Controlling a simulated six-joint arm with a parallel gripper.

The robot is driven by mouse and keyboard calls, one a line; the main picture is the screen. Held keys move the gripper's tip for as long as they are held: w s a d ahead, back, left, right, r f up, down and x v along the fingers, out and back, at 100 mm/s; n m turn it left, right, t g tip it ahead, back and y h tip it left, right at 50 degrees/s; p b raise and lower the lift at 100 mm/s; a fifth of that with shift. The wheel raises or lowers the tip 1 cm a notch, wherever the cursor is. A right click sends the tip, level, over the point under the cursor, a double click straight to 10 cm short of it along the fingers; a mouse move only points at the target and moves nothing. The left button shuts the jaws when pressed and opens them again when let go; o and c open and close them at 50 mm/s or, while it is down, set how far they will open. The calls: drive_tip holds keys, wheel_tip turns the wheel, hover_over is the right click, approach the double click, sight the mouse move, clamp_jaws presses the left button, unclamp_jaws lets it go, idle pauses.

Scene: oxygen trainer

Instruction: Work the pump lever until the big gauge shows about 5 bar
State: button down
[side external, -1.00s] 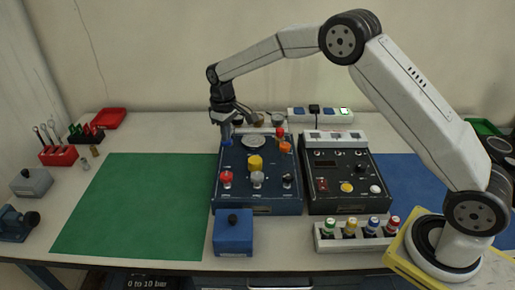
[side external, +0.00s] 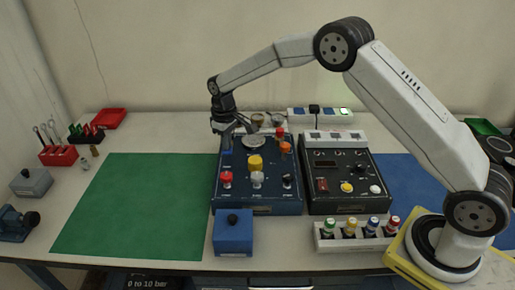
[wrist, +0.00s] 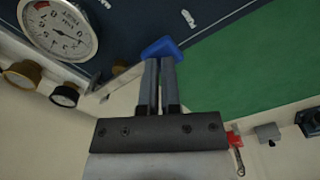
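The blue trainer panel (side external: 258,205) stands in the middle of the bench. The pump lever's blue handle (wrist: 160,47) shows just beyond my fingertips in the wrist view, partly hidden by them. My gripper (wrist: 160,62) has its fingers nearly together, with only a thin gap; in the side view my gripper (side external: 228,130) is over the panel's back left corner, fingers pointing down at the handle. Whether the fingertips touch the handle is unclear. The big round gauge (wrist: 60,25) has a white face and red mark; its needle is too small to read surely.
A dark panel (side external: 348,190) with switches stands close on the right. A blue box (side external: 233,235) with a black knob sits in front. A bottle rack (side external: 355,240) is front right. The green mat (side external: 135,205) on the left is bare.

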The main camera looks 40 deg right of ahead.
drive_tip(key=shift+f, duration=0.4)
drive_tip(key=shift+r, duration=1.9)
